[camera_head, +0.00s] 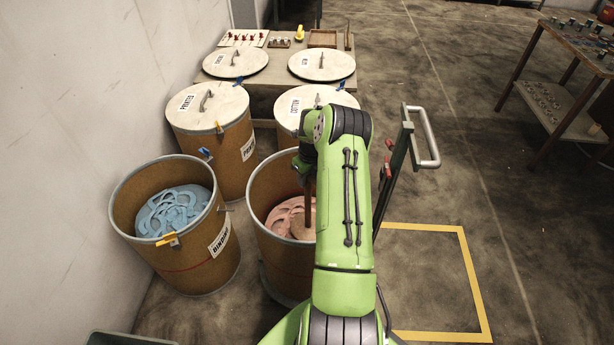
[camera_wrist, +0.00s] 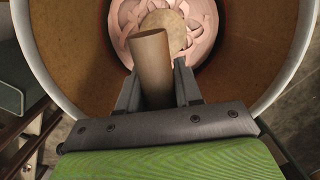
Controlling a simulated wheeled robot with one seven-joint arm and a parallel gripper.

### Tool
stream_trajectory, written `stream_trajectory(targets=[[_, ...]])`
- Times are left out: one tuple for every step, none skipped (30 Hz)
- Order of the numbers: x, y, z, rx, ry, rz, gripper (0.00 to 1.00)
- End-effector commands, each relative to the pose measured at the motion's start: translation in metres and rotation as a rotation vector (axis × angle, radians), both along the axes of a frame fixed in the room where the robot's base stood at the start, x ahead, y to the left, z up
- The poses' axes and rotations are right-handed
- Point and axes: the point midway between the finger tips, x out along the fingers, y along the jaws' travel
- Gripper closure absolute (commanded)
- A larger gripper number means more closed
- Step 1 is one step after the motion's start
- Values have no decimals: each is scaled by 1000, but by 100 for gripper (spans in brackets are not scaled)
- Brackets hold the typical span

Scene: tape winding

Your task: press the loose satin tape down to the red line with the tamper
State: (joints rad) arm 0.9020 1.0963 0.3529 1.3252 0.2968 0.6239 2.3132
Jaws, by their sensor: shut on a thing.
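Loose pink tape (camera_head: 287,213) lies in loops inside an open brown drum (camera_head: 268,180), which has no readable label in view. The tape also shows in the wrist view (camera_wrist: 204,25). My gripper (camera_wrist: 157,92) is shut on the wooden handle of the tamper (camera_wrist: 152,66). In the head view the tamper (camera_head: 308,208) reaches down into the drum, and its round foot is at the pink tape. I cannot tell whether it presses or hovers. My arm hides the drum's right side.
A drum labelled BINDING (camera_head: 196,266) with blue tape stands close on the left. Lidded drums marked PRINTED (camera_head: 230,148) and COTTON (camera_head: 290,125) stand behind. A green hand truck (camera_head: 398,165) is right of my arm. Floor beyond is open.

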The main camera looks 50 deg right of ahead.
Motion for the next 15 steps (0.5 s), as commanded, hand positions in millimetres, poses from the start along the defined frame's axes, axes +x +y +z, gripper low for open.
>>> stream_trajectory(targets=[[0, 1, -3, 2, 1, 1, 96], [0, 1, -4, 2, 1, 1, 96], [0, 1, -6, 2, 1, 1, 96], [0, 1, -7, 2, 2, 1, 96], [0, 1, -8, 2, 2, 1, 96], [0, 1, -9, 2, 2, 1, 96], [0, 1, -8, 2, 1, 1, 96], [0, 1, -7, 2, 1, 1, 96], [0, 1, -7, 2, 1, 1, 96], [0, 1, -7, 2, 1, 1, 96], [0, 1, -7, 2, 1, 1, 96], [0, 1, -7, 2, 1, 1, 96], [0, 1, -7, 2, 1, 1, 96], [0, 1, -6, 2, 1, 1, 96], [0, 1, -2, 1, 1, 1, 96]])
